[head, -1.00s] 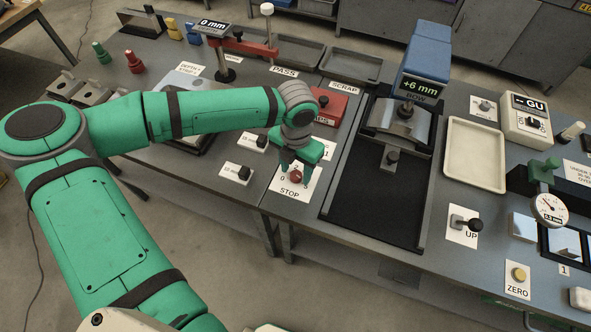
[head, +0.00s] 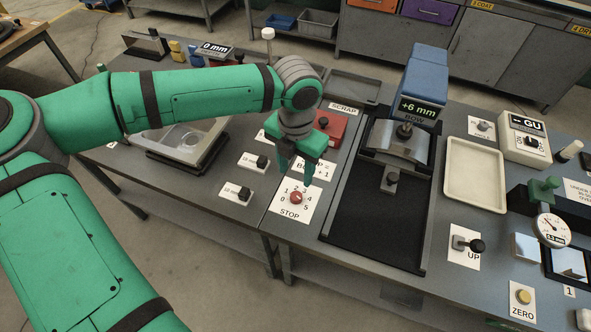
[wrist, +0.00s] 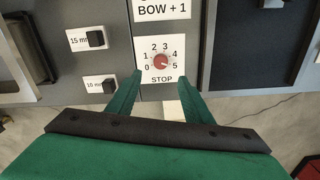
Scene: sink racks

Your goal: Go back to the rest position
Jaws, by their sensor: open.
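My gripper (head: 295,168) is open and empty, pointing down above the bench near the red STOP dial (head: 296,197). In the wrist view its two green fingers (wrist: 158,98) are spread apart, with the dial (wrist: 160,61) beyond them, clear of both tips. The dial sits on a white plate (head: 287,213) numbered 0 to 5. My gripper appears raised above it and is not touching it.
Black switches marked 10 mm (head: 243,194) and 15 mm (head: 262,161) are left of the dial. A red box (head: 333,125) is behind my gripper. The floor in front is free.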

